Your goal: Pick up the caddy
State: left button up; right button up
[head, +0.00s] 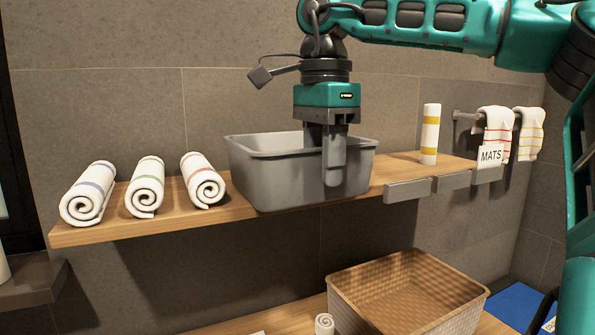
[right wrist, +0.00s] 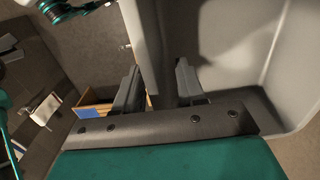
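The caddy is a grey open-topped bin (head: 285,180) on the upper wooden shelf, overhanging its front edge. My right gripper (head: 335,165) points down at the bin's right part, with one finger showing in front of the bin wall. In the right wrist view, the bin's wall (right wrist: 150,40) runs between the two spread fingers of my right gripper (right wrist: 158,88). A narrow gap shows beside the left finger, so the gripper looks open around the wall. Contact on the right finger is hard to tell. My left gripper is not in view.
Several rolled towels (head: 145,187) lie left of the bin on the shelf (head: 130,230). A white and yellow roll (head: 430,134) stands to its right. A MATS label (head: 490,155) and hanging towels (head: 497,130) are further right. A woven basket (head: 350,300) sits below.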

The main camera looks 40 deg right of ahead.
jog(key=shift+c, duration=0.4)
grip_shut()
